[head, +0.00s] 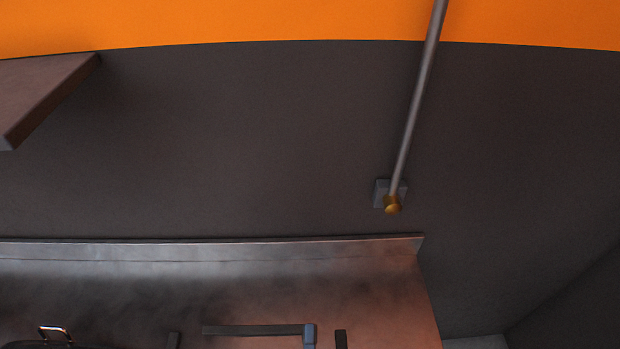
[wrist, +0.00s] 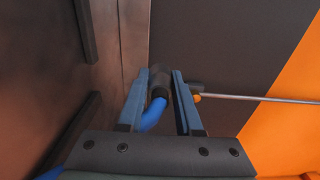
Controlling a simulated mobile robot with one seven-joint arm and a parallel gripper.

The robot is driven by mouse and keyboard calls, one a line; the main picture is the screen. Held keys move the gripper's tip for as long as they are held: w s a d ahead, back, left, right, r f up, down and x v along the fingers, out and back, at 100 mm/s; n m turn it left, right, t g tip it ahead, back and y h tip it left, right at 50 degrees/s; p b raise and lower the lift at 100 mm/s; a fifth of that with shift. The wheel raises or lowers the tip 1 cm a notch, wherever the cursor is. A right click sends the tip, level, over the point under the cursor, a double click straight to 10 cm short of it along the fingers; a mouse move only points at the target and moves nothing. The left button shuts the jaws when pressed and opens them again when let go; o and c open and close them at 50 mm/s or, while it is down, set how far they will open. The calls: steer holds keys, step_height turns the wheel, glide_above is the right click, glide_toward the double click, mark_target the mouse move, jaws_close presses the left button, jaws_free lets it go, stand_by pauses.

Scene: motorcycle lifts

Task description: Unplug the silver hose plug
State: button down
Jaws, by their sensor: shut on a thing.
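In the wrist view my gripper (wrist: 160,72) has its two blue-grey fingers on either side of a dark grey cylinder (wrist: 159,79). A blue hose (wrist: 153,115) runs from its near end back under the gripper body. The cylinder looks dark rather than bright silver, and its far end does not clearly show whether it sits in anything. No hose plug can be made out in the head view, and my gripper cannot be picked out there with certainty.
A grey pipe (head: 413,105) runs down the dark wall to a brass fitting (head: 392,205) by a small wall block (head: 381,190). The pipe (wrist: 260,99) passes right of my fingers. A steel bench (head: 130,285) lies below. A shelf (head: 45,90) juts out upper left.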

steer(key=shift+w, duration=0.1)
stand_by(0.3)
steer(key=c, duration=0.5)
jaws_free()
